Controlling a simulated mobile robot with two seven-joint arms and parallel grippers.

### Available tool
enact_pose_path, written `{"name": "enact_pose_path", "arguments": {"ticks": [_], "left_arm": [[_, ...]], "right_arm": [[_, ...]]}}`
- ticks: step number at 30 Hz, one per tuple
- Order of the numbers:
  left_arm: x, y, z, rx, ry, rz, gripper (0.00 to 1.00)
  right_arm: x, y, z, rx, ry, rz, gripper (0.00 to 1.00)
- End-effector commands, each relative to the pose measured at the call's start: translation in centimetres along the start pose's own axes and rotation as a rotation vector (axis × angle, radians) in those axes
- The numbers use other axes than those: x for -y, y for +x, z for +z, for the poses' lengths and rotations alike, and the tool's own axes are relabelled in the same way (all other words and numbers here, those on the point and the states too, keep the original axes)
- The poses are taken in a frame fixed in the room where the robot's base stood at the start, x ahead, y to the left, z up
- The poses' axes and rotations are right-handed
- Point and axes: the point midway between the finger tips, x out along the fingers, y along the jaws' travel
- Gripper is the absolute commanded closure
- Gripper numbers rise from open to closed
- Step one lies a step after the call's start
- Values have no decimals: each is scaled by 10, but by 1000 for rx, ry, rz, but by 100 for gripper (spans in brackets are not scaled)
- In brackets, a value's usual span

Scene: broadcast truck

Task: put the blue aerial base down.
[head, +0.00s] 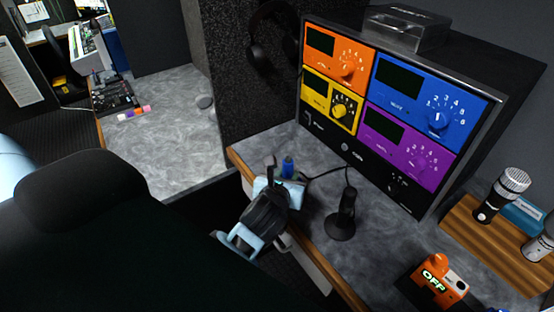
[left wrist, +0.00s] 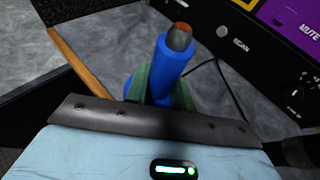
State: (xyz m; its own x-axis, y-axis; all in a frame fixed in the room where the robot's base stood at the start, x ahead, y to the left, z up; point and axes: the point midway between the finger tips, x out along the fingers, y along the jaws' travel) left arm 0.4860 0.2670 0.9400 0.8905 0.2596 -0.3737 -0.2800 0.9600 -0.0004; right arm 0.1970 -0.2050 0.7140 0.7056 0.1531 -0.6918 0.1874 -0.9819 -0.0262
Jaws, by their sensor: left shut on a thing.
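The blue aerial base (left wrist: 174,66) is a blue, post-like piece with a dark brownish tip, tilted in the left wrist view. It also shows small and blue in the head view (head: 288,168). My left gripper (left wrist: 162,88) is shut on it, with green fingers on either side of its lower part. In the head view my left gripper (head: 281,180) is over the desk's wood-edged front. The lower end of the base is hidden by the gripper, so I cannot tell whether it touches the desk. My right gripper is not in view.
A rack with coloured panels (head: 390,110) stands behind. An orange OFF box (head: 437,282) and a wooden block with microphones (head: 465,222) are at right. A black chair (head: 100,230) fills the left.

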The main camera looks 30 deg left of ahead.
Motion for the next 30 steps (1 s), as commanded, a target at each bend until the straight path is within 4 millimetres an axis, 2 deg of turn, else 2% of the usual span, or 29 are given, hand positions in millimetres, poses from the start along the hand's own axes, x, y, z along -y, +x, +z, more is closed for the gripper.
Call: {"name": "enact_pose_path", "arguments": {"ticks": [1, 10, 15, 19, 25, 30], "left_arm": [[-6, 9, 10, 12, 1, 1, 100], [-38, 67, 25, 8, 0, 2, 100], [-51, 92, 30, 7, 0, 0, 100], [-56, 100, 32, 5, -1, -1, 100], [-56, 102, 31, 4, -2, -1, 100], [-56, 107, 14, 0, -2, -1, 100]], "right_arm": [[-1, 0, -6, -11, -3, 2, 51], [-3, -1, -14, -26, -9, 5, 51], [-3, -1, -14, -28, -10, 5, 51], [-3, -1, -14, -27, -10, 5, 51], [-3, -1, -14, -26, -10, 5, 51], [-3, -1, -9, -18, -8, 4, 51]]}}
